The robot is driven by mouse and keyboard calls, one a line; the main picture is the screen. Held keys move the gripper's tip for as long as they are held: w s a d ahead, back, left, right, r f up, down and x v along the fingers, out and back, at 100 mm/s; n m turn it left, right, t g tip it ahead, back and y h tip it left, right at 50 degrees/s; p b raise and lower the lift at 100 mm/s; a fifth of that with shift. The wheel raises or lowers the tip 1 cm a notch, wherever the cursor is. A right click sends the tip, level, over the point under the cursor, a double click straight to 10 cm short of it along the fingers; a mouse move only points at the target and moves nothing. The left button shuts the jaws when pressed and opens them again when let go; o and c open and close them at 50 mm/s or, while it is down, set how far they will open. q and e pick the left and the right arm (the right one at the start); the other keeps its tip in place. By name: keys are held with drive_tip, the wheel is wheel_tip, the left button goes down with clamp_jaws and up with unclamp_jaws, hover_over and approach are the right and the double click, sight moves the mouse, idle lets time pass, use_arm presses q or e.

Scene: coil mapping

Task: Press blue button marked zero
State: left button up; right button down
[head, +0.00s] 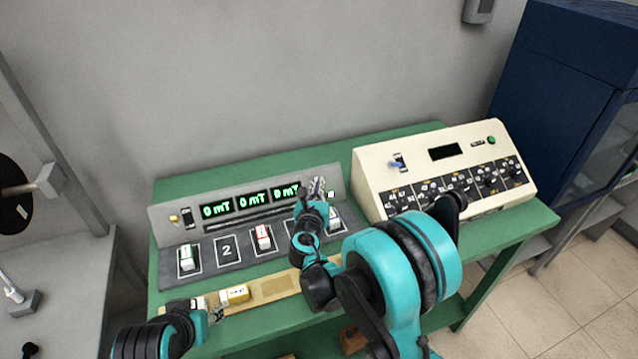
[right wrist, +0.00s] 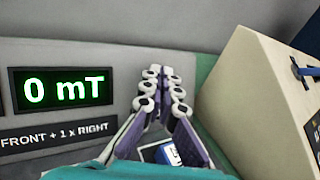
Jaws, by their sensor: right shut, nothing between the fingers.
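The grey console (head: 172,240) stands on the green table with three lit green displays. The rightmost display (head: 287,191) is just left of my right gripper (head: 318,184). In the right wrist view it reads "0 mT" (right wrist: 65,88). My right gripper is shut and empty, its fingertips (right wrist: 163,88) together close to the console's upright panel; I cannot tell whether they touch it. No blue button marked zero is visible; the gripper covers part of the panel there. My left gripper (head: 215,315) is low at the front left, near a yellow-and-white block (head: 235,294); its jaw state is unclear.
Labelled blocks stand in the console's slots: green (head: 187,259), red (head: 263,239) and blue (head: 335,221); slot "2" (head: 227,249) is empty. A cream control box (head: 375,170) stands close on the right. A wooden tray (head: 270,289) lies in front. The wall is behind.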

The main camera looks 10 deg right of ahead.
use_arm(q)
drive_tip(key=shift+r+p, duration=0.85)
use_arm(e)
drive_tip(key=shift+s+d+r, duration=0.15)
drive_tip(key=shift+s+r, duration=0.4)
drive_tip(key=shift+s, duration=0.3)
drive_tip(key=shift+s+d+r, duration=0.2)
drive_tip(key=shift+s+r, duration=0.3)
drive_tip(key=shift+s, duration=0.3)
drive_tip(key=shift+s+d+r, duration=0.15)
drive_tip(key=shift+s+r, duration=0.4)
drive_tip(key=shift+s, duration=0.3)
drive_tip(key=shift+s+d+r+m, duration=0.1)
drive_tip(key=shift+s+d+m, duration=0.05)
drive_tip(key=shift+d+m, duration=0.2)
drive_tip(key=s+d+m+g, duration=0.5)
drive_tip(key=s+d+m, duration=0.45)
drive_tip(key=m, duration=0.65)
drive_tip(key=s+a+f+m+g+y, duration=0.1)
drive_tip(key=s+a+m+g+y, duration=0.1)
drive_tip(key=s+m, duration=0.6)
drive_tip(key=s+a+f+m+g+y, duration=0.1)
drive_tip(key=s+a+f+m+y, duration=0.1)
drive_tip(key=s+m, duration=0.7)
drive_tip(key=shift+s+a+g+y, duration=0.4)
drive_tip(key=shift+s+a+y, duration=0.1)
drive_tip(key=shift+s, duration=0.4)
